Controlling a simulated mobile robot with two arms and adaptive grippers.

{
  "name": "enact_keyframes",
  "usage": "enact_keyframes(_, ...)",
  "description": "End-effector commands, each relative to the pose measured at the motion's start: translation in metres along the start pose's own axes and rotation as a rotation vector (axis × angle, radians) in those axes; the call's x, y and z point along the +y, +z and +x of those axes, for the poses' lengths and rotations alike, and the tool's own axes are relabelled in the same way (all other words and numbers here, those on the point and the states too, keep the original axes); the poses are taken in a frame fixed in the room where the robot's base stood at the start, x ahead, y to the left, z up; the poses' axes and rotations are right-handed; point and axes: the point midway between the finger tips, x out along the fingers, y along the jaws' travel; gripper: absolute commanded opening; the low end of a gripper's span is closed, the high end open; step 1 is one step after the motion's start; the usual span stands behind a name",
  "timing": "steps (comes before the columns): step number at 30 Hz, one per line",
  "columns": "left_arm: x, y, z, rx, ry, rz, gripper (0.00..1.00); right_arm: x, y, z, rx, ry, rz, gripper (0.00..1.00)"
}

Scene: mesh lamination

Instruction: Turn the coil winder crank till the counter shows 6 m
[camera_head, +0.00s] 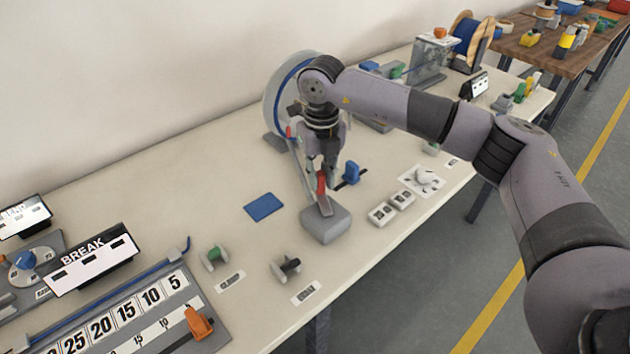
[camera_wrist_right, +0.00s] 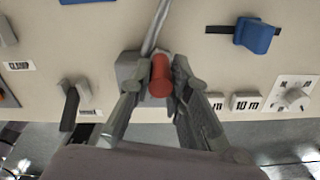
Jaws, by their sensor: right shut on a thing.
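The coil winder's reel (camera_head: 283,100), a pale disc with a blue ring, stands upright against the wall behind my right arm, which partly covers it. A red crank handle (camera_head: 321,184) shows below my right gripper (camera_head: 322,172), above a grey block. In the right wrist view, the red handle (camera_wrist_right: 160,76) sits between the fingers of my right gripper (camera_wrist_right: 160,84), which is shut on it. A grey bar (camera_wrist_right: 156,28) leads away from the handle. A small black display (camera_head: 473,86) stands further back; its reading is too small to tell. My left gripper is not in view.
A grey block (camera_head: 326,226) stands near the table's front edge. A BREAK sign (camera_head: 90,258) and number scale stand at left.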

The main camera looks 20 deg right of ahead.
Motion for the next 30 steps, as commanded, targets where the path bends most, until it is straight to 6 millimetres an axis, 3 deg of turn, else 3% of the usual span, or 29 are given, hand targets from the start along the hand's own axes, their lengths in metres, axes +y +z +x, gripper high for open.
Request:
enact_keyframes(12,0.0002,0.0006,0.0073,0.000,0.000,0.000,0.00,-0.0097,-0.0030,-0.0002,-0.002,0.001,0.208,0.00)
enact_keyframes(30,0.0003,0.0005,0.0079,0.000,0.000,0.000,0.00,-0.0112,-0.0038,-0.0006,-0.001,0.001,0.242,0.00)
